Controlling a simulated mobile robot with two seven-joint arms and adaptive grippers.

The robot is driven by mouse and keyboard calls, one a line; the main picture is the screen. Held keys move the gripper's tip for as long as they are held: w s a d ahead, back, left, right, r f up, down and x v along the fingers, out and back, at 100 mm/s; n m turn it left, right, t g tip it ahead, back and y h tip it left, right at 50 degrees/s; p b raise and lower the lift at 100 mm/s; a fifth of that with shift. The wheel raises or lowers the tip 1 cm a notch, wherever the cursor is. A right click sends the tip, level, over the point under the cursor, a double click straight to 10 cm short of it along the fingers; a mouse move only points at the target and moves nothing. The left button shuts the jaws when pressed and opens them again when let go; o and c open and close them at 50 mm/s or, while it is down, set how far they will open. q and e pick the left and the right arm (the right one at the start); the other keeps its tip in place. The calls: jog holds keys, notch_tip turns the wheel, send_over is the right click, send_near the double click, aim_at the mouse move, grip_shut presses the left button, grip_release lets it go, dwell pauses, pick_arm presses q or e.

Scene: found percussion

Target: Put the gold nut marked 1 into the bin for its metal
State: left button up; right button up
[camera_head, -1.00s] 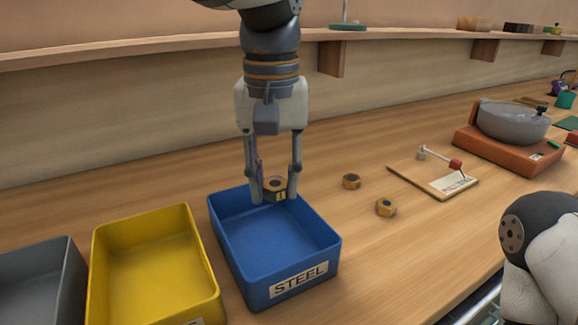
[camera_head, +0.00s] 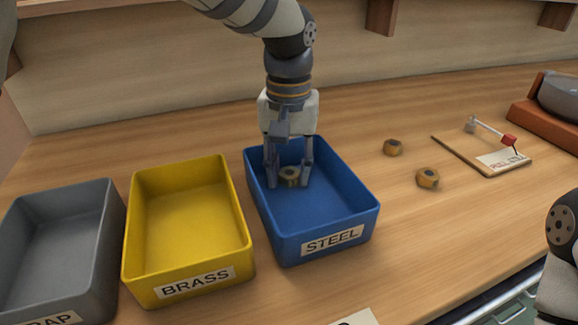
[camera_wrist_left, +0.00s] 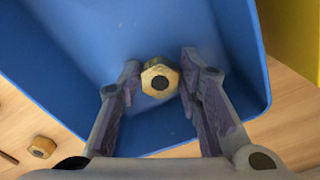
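My left gripper (camera_head: 289,184) points down inside the blue bin labelled STEEL (camera_head: 340,218). Its fingers are shut on a gold nut (camera_head: 290,175), which also shows between the fingertips in the left wrist view (camera_wrist_left: 160,82). The nut is below the bin's rim, towards its back; its height over the floor is hard to judge. The mark 1 is not visible now. The yellow bin labelled BRASS (camera_head: 186,264) stands left of the blue one. My right gripper is out of view; only part of my right arm shows at the right edge.
A grey bin (camera_head: 115,210), its label partly cut off, stands at the left. Two other nuts (camera_head: 393,147) (camera_head: 428,178) lie on the wooden table right of the blue bin. A small board with a red-tipped arm (camera_head: 485,155) lies farther right.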

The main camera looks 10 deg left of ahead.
aim_at(289, 175)
pick_arm(q)
jog(key=shift+o, duration=0.9)
notch_tip(289, 175, up, 12)
jog(key=shift+r, duration=0.2)
